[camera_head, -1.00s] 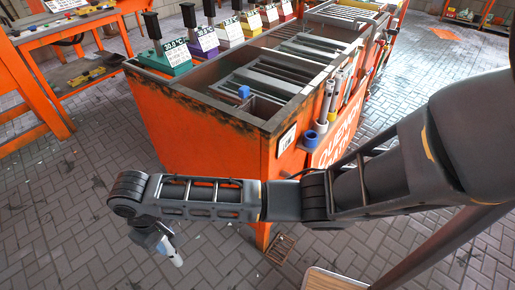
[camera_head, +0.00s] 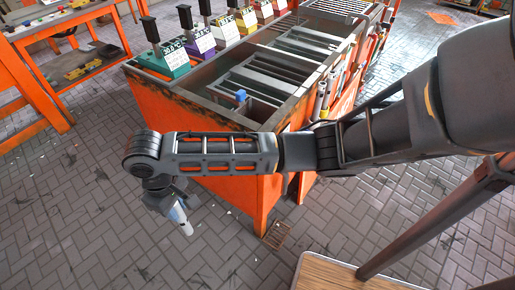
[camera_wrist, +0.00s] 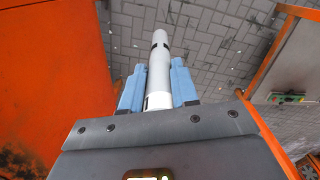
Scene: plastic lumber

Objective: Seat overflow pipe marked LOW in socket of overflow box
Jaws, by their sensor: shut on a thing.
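My gripper (camera_wrist: 158,88) is shut on a white pipe (camera_wrist: 159,58) with dark bands, held between two blue finger pads in the wrist view. No LOW marking can be read on it. In the head view the pipe (camera_head: 183,222) points down and right below my gripper (camera_head: 175,208), over the brick floor and in front of the orange tank (camera_head: 215,182). A small blue piece (camera_head: 240,96) sits at the tank's near inner corner; I cannot tell whether it is the overflow box. Several pipes (camera_head: 324,98) stand at the tank's right side, partly behind my arm.
Coloured blocks with labels and black levers (camera_head: 151,30) line the tank's far left rim. An orange shelf (camera_head: 32,75) stands at the left. A wooden-topped surface (camera_head: 345,277) is at the bottom right. The floor at lower left is clear.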

